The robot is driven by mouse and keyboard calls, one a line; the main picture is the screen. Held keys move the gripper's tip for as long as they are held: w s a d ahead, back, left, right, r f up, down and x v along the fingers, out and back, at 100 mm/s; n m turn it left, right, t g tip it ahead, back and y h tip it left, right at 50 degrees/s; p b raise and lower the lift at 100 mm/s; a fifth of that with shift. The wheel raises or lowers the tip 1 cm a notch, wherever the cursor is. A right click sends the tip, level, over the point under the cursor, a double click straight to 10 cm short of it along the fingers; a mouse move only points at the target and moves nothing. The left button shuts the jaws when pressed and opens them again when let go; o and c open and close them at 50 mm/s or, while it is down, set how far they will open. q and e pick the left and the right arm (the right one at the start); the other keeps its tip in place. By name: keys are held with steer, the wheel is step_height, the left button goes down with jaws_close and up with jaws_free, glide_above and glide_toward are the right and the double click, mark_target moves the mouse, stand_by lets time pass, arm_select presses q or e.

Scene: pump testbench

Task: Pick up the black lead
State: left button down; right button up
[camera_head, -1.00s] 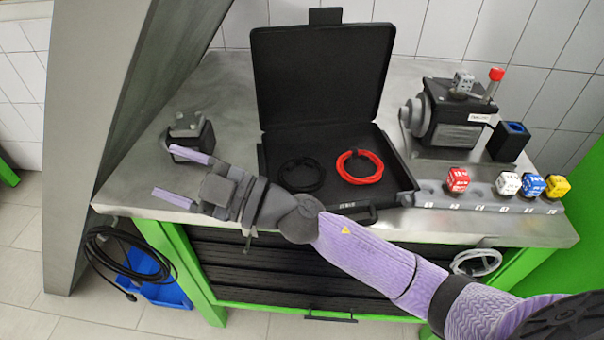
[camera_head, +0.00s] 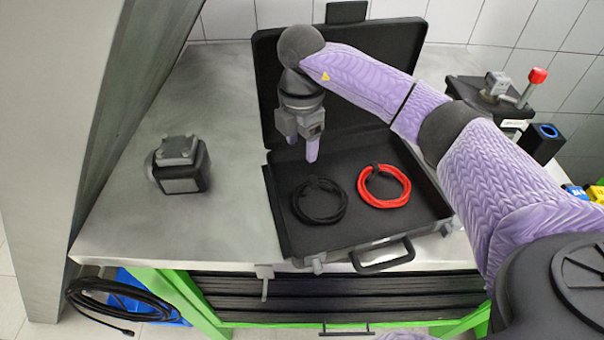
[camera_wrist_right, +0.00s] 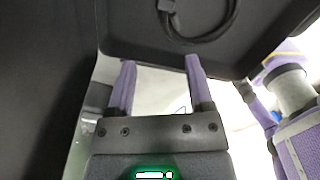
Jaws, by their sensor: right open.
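The black lead (camera_head: 319,201) lies coiled in the left part of the open black case (camera_head: 290,237). Part of its loop also shows at the top of the right wrist view (camera_wrist_right: 200,35). My right gripper (camera_head: 312,158) points down above the back of the case, behind the black lead and apart from it. In the right wrist view its two purple fingers (camera_wrist_right: 158,72) are spread with nothing between them. My left gripper is not in view.
A red coiled lead (camera_head: 384,186) lies right of the black one in the case. The case lid (camera_head: 350,90) stands open behind my right gripper. A grey and black block (camera_head: 180,165) stands on the bench to the left, with clear bench around it.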

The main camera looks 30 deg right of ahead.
steer(key=b, duration=0.1)
glide_above(306, 183)
step_height(306, 183, down, 5)
steer(key=shift+a+r, duration=0.1)
steer(key=shift+r, duration=0.1)
step_height(306, 183, down, 5)
steer(key=shift+f+b, duration=0.15)
steer(key=shift+b, duration=0.65)
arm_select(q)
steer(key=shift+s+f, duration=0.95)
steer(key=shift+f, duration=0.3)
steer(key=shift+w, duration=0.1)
arm_select(e)
jaws_close()
